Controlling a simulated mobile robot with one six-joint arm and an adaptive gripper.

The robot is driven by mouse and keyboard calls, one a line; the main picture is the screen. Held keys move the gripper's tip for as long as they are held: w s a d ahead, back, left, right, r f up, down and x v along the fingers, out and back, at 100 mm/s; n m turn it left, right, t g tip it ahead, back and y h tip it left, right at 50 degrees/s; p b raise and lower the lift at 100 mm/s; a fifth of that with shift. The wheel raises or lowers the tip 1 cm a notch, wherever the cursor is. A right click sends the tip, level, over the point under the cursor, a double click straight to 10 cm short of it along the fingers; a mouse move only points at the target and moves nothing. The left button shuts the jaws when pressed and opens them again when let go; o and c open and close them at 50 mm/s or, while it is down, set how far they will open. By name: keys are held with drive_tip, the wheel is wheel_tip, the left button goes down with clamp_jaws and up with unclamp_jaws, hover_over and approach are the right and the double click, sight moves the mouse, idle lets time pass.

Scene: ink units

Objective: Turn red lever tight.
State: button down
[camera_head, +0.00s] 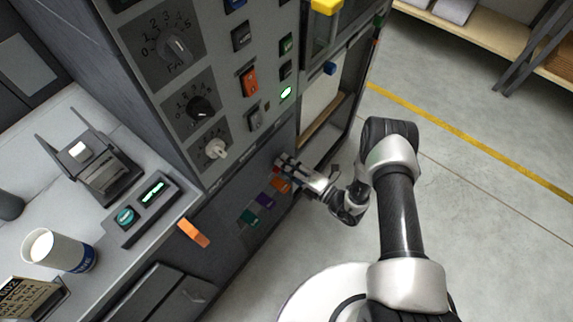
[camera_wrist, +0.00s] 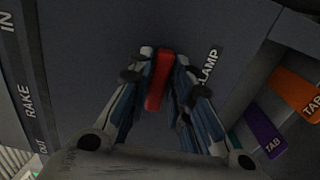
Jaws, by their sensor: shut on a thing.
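The red lever (camera_wrist: 159,78) is in the middle of the wrist view, on a dark grey panel face, with part of a label ending in "LAMP" (camera_wrist: 209,66) to its right. It looks like a narrow bar running roughly up and down the picture. My gripper (camera_wrist: 160,88) is shut on it, with one finger along each side. In the head view my gripper (camera_head: 284,168) reaches the lower front of the grey machine, and its fingers mostly hide the lever. The lever's pivot is hidden.
Orange (camera_wrist: 297,91), purple (camera_wrist: 263,135) and green tabs sit right of the lever in the wrist view. In the head view, an orange handle (camera_head: 194,233) sticks out at the lower left, and knobs (camera_head: 201,107) line the panel above. Open floor (camera_head: 470,200) lies right.

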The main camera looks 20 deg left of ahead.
drive_tip(key=shift+m, duration=0.4)
drive_tip(key=c, duration=1.6)
unclamp_jaws()
drive_tip(key=shift+o, duration=0.2)
drive_tip(key=v, duration=1.2)
